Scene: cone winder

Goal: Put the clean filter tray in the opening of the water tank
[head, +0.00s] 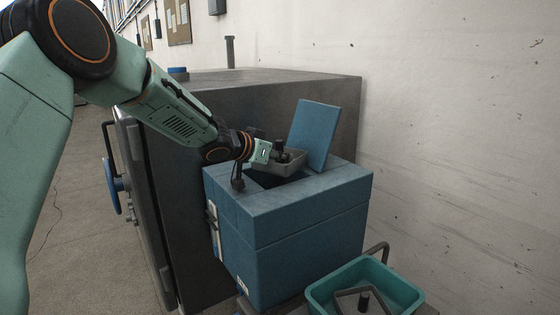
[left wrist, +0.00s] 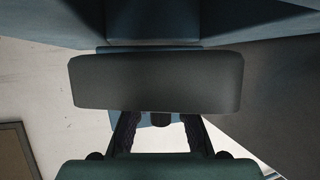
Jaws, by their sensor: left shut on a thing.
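The blue water tank (head: 305,235) stands in the middle of the head view, with a dark opening (head: 268,180) in its top. A blue lid panel (head: 315,133) stands tilted up behind the opening. My left gripper (head: 280,153) is shut on a grey filter tray (head: 283,163) at its dark knob. The tray is at the opening, partly over it; how far it sits inside cannot be told. In the left wrist view the tray (left wrist: 155,82) shows as a broad grey shape across the fingers (left wrist: 160,122). My right gripper is out of view.
A teal basin (head: 410,290) with a dark handled thing (head: 365,300) in it stands at the lower right. A large dark grey cabinet (head: 300,82) with a blue handwheel (head: 113,187) is behind the tank. The pale wall (head: 460,130) is close on the right.

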